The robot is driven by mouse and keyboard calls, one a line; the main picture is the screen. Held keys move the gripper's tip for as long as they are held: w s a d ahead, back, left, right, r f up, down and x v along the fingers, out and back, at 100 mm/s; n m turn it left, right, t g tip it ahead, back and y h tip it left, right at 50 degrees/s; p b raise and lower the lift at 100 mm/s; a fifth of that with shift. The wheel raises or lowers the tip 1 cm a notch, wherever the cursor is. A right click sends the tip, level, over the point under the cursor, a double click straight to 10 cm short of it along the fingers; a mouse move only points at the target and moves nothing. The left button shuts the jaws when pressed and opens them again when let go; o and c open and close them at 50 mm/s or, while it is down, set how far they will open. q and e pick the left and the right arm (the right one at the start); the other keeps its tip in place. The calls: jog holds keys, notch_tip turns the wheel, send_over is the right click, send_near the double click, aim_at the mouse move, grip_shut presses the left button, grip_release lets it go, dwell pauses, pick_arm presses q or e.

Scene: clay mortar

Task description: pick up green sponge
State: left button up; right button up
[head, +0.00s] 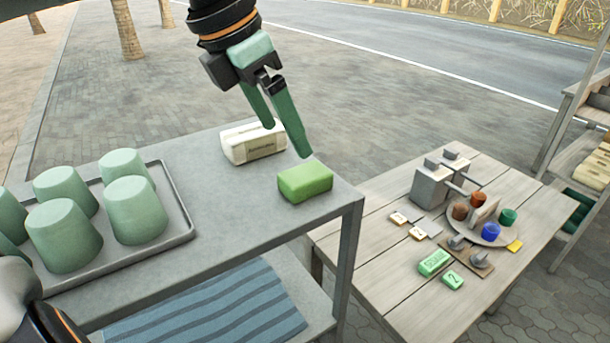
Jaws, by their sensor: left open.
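The green sponge (305,183) is a bright green block lying flat near the right end of the grey table (235,215). My left gripper (286,139) comes down from the top of the head view, with its two green fingers apart and nothing between them. Its fingertips appear just above and behind the sponge, with one tip close to the sponge's back edge in the picture. I cannot tell the exact height gap. My right gripper is not in view.
A cream packaged block (252,142) lies behind the sponge. A tray (180,235) with several upside-down green cups (135,210) fills the left side. A striped cloth (210,312) lies on the lower shelf. A wooden table (385,275) with small items stands to the right.

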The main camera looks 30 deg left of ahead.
aim_at(305, 172)
pick_arm(q)
jog(key=x, duration=0.3)
jog(key=shift+w+f, duration=0.1)
jog(key=shift+f, duration=0.25)
jog(key=x, duration=0.3)
jog(key=p+x, duration=0.1)
jog(key=shift+w+a+f, duration=0.15)
jog(key=shift+w+a, duration=0.1)
jog(key=shift+w, duration=0.2)
jog(key=shift+w+f, duration=0.15)
jog(key=shift+f, duration=0.25)
jog(key=shift+d, duration=0.1)
jog(key=c, duration=1.4)
jog(key=shift+c, duration=0.2)
jog(key=shift+r, duration=0.1)
